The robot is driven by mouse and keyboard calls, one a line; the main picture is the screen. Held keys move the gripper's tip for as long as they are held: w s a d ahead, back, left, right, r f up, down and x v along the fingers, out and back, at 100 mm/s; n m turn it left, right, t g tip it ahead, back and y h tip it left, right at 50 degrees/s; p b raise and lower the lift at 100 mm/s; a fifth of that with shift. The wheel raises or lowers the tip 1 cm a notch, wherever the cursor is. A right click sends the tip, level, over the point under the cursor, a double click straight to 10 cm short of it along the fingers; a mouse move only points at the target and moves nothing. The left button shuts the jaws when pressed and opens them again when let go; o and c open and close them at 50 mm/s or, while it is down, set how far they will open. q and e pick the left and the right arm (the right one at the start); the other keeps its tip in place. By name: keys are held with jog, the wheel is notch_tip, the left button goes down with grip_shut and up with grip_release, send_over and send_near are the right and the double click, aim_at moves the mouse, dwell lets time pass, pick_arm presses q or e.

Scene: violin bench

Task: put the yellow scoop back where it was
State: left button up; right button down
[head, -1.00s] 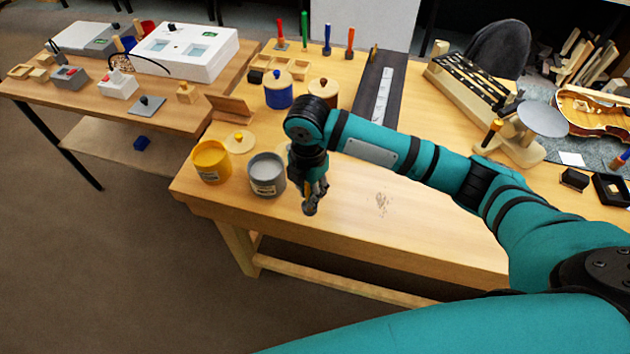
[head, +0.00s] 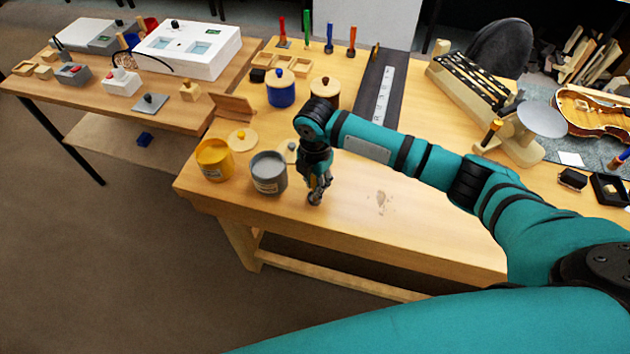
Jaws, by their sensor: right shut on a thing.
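My right gripper (head: 316,196) points down over the front of the bench, just right of the open grey jar (head: 269,174). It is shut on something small. A bit of yellow shows at its fingers, which fits the yellow scoop (head: 327,180), but most of it is hidden by the fingers. An open yellow jar (head: 214,160) stands left of the grey jar. My left gripper is not in view.
A round lid (head: 242,139) lies behind the yellow jar, and another (head: 291,150) behind the grey jar. Lidded blue (head: 281,90) and brown (head: 325,92) jars stand farther back. The bench top (head: 420,230) right of my gripper is clear apart from a small smudge.

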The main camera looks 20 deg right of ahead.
jog(key=c, duration=1.3)
grip_release()
jog(key=shift+o, duration=0.2)
notch_tip(320, 180, up, 12)
jog(key=shift+r+b, duration=0.15)
jog(key=shift+b, duration=0.45)
